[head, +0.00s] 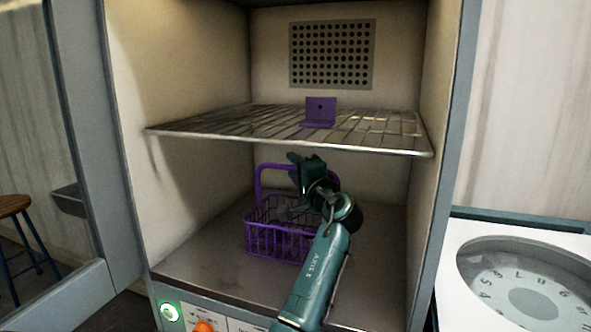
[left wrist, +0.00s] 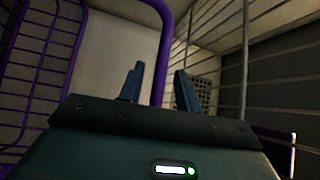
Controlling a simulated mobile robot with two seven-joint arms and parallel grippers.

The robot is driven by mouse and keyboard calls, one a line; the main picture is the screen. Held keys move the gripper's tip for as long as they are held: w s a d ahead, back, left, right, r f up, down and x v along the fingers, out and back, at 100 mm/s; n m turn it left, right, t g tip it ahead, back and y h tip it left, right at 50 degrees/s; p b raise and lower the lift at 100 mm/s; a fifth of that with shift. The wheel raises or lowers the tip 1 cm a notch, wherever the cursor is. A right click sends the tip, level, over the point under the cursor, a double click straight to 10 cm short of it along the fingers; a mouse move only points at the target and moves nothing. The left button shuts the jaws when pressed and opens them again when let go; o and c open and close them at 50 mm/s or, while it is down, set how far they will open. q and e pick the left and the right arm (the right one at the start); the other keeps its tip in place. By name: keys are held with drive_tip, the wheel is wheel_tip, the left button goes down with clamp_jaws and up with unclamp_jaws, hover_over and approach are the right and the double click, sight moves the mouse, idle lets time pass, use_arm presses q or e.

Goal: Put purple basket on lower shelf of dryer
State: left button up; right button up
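The purple wire basket (head: 277,243) stands upright on the flat lower shelf (head: 195,262) of the dryer, with its tall handle (head: 258,185) raised. My left gripper (head: 298,185) is beside the handle, above the basket, and hides part of both. In the left wrist view its two fingers (left wrist: 160,88) are apart, with the purple handle (left wrist: 166,45) showing in the gap between them. I cannot tell whether either finger touches it. The basket's mesh (left wrist: 38,65) fills the left of that view. My right gripper is not in view.
A wire upper shelf (head: 225,128) spans the dryer above my gripper and carries a purple bracket (head: 319,113). The dryer door (head: 112,150) stands open at the left. A stool (head: 15,205) is at the far left; a white unit with a round dial (head: 530,295) is at the right.

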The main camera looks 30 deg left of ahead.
use_arm(q)
drive_tip(key=shift+r, duration=0.15)
drive_tip(key=v, duration=1.2)
drive_tip(key=shift+b, duration=0.45)
